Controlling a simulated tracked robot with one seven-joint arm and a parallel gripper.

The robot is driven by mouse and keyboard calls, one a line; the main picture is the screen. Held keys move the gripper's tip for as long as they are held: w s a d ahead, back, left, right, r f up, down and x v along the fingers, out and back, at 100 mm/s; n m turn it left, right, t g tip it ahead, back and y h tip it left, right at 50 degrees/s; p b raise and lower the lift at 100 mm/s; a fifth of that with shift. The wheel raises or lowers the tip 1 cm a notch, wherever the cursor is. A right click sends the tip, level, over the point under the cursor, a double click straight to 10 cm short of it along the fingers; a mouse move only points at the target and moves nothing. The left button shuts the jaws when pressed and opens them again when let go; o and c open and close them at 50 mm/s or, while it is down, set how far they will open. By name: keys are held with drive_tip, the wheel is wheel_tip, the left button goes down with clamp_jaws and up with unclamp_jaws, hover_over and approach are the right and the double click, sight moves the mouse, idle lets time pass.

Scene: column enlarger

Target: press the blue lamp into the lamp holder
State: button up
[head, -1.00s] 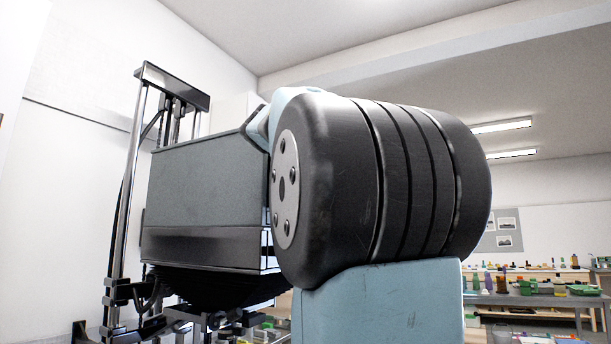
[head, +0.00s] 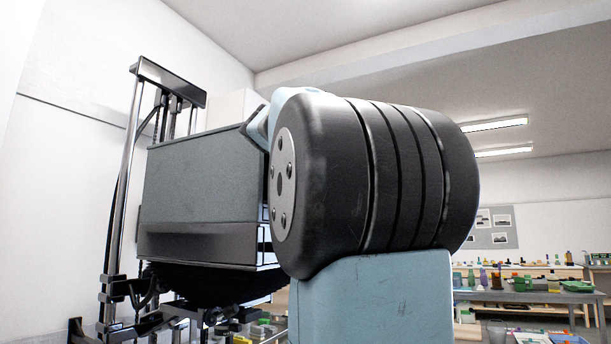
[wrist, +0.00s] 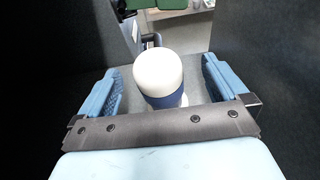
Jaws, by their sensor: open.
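The blue lamp, a white rounded bulb (wrist: 158,72) with a blue band (wrist: 166,99) below it, stands between the fingers of my gripper (wrist: 161,82) in the wrist view. The gripper is open. A gap shows between the lamp and each blue finger pad. The lamp's lower end is hidden behind the dark bar of my gripper. I cannot make out the lamp holder. The head view shows neither the lamp nor my gripper. The large enlarger (head: 195,185) fills its left half, with its grey lamphouse on a metal column.
My arm blocks the middle of the head view. A grey surface (wrist: 200,52) lies behind the lamp in the wrist view, with dark walls on both sides. Farther back at right stand a bench (head: 525,297) with bottles and trays, and a pinboard (head: 492,228).

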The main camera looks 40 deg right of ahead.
drive_tip(key=shift+v, duration=2.1)
drive_tip(key=shift+x, duration=2.1)
drive_tip(key=shift+s+a, duration=0.25)
drive_tip(key=shift+a, duration=0.35)
drive_tip(key=shift+s+a, duration=0.25)
drive_tip(key=shift+a, duration=0.4)
drive_tip(key=shift+s+a, duration=0.25)
drive_tip(key=shift+a, duration=0.35)
drive_tip(key=shift+w+d, duration=0.35)
drive_tip(key=shift+d, duration=0.55)
drive_tip(key=shift+w+d, duration=0.35)
drive_tip(key=shift+d, duration=0.5)
